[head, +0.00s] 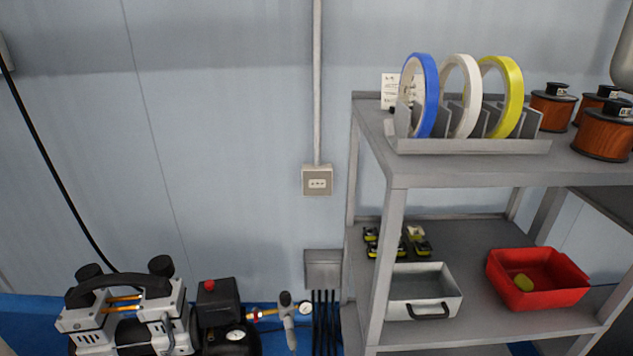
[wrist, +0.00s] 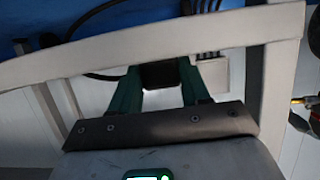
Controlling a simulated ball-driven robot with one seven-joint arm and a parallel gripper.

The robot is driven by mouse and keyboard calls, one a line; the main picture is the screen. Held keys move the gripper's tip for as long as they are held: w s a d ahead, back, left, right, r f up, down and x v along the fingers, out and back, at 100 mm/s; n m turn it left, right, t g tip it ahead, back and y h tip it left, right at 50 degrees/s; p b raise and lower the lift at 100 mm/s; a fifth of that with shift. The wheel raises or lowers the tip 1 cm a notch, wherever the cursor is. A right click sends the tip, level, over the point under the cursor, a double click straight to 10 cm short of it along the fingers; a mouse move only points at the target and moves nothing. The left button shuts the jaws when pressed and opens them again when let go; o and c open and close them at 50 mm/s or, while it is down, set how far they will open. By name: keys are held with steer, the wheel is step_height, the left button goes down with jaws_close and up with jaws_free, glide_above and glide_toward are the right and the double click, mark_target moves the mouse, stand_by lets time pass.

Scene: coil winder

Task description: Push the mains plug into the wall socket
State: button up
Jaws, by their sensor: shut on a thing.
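The wall socket (head: 317,181) is a small beige square plate with a pale face, on the blue-grey wall at the lower end of a vertical conduit in the head view. My gripper (wrist: 162,72) shows in the wrist view, with its two green fingers shut on a dark block, which I take for the mains plug (wrist: 160,76). The plug's pins are not visible. A black cable (wrist: 95,75) shows to the left of the plug. The head view shows neither the gripper's fingers nor the plug, and I cannot make out the socket in the wrist view.
A grey shelf rack (head: 395,240) stands right of the socket, with tape rolls (head: 462,98) and copper spools (head: 603,135) on top. A compressor (head: 150,315) is at lower left. A grey box (head: 323,270) with black cables is below the socket. The wall around the socket is clear.

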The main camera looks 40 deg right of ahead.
steer(key=shift+r+p, duration=2.5)
